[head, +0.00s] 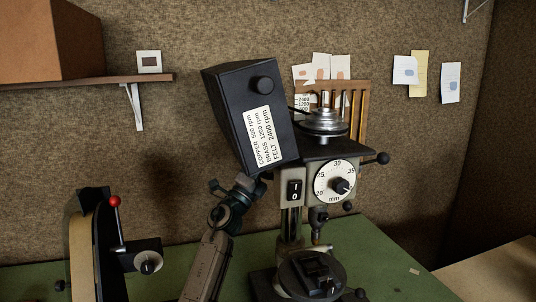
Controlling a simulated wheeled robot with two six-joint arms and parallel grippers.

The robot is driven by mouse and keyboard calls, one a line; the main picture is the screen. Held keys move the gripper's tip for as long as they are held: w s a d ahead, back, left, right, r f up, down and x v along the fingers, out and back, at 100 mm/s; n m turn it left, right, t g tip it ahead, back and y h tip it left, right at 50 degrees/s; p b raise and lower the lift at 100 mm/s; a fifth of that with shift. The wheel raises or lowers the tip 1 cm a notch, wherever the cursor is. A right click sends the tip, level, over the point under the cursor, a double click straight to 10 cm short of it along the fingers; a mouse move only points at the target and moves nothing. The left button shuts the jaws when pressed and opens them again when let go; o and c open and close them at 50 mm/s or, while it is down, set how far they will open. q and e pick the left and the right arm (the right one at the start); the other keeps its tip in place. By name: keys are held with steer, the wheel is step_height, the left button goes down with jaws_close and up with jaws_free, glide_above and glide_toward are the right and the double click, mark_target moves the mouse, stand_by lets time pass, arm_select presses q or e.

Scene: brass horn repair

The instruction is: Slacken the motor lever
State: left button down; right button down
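The bench drill press (307,178) stands on the green bench, its stepped pulley (325,122) showing on top. A black belt cover (250,115) with a speed label is tilted up on its left. A short lever with a black ball knob (382,158) sticks out right of the head; I cannot tell whether it is the motor lever. An arm of mine, apparently the left, rises from the bottom edge. Its gripper (238,192) is under the cover's lower edge, left of the head. Its fingertips are hard to make out. My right gripper is out of view.
A belt machine (96,250) with a red-knobbed lever (115,202) stands at left. A shelf (95,80) holds a cardboard box (50,40). Notes (404,70) are on the wall. The green bench (395,265) is mostly clear on the right.

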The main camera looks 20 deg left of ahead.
arm_select(q)
steer(key=shift+w+r, duration=0.1)
steer(key=shift+r, duration=0.3)
steer(key=shift+f, duration=0.15)
stand_by(0.4)
steer(key=shift+s+d+f+b, duration=0.15)
steer(key=shift+s+f+b, duration=0.15)
steer(key=shift+f, duration=0.4)
steer(key=shift+s+d+f+b, duration=0.15)
steer(key=shift+f+b, duration=0.2)
steer(key=shift+f, duration=0.3)
steer(key=shift+f, duration=0.1)
steer(key=f+b, duration=0.2)
steer(key=f, duration=0.1)
steer(key=s+d+f+b, duration=0.1)
steer(key=shift+s+f, duration=0.1)
steer(key=shift+f, duration=0.2)
steer(key=shift+a, duration=0.1)
